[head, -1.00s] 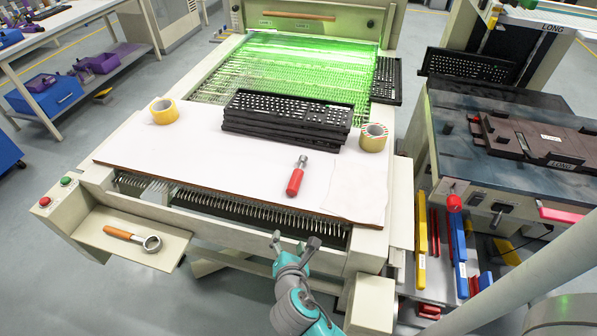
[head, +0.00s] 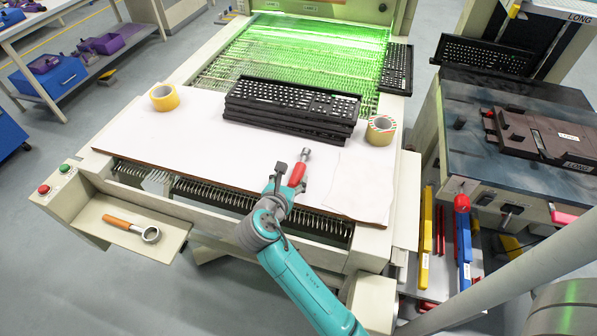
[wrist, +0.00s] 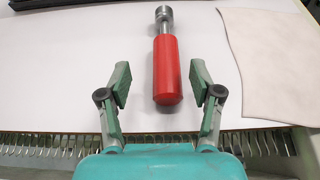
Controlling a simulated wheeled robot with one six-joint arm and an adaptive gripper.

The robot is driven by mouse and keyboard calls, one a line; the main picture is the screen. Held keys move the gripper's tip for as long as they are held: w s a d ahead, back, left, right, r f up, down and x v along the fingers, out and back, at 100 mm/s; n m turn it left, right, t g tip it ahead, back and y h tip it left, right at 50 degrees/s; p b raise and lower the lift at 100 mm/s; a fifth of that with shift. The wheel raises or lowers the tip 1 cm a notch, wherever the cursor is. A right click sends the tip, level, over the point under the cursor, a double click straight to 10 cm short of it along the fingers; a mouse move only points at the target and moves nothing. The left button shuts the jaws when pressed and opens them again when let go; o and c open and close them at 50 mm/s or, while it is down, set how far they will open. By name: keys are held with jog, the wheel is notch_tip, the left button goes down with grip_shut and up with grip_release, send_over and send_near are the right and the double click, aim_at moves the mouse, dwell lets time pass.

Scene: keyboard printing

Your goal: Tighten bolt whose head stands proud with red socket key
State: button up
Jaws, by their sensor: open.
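The red socket key (head: 298,172) lies on the white top of the machine, its metal socket pointing away from me. In the wrist view the red handle (wrist: 166,70) lies just beyond my gripper, with its near end roughly between the fingertips. My gripper (head: 283,178) is open, and its two fingers (wrist: 158,88) stand apart on either side of the handle's line, not touching it. In the head view my gripper partly covers the handle's near end. I cannot make out a bolt with a proud head in these views.
A stack of black keyboards (head: 290,108) stands behind the key, with tape rolls (head: 164,97) and (head: 381,130) on both sides. A pale sheet (head: 360,186) lies to the right. A fixture bench (head: 470,150) stands right.

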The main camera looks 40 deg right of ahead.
aim_at(296, 175)
jog(key=shift+s+d+x, duration=0.1)
jog(key=shift+s+x, duration=0.1)
jog(key=shift+x, duration=1.15)
jog(key=shift+s+d+x, duration=0.15)
jog(key=shift+x, duration=1.2)
grip_shut()
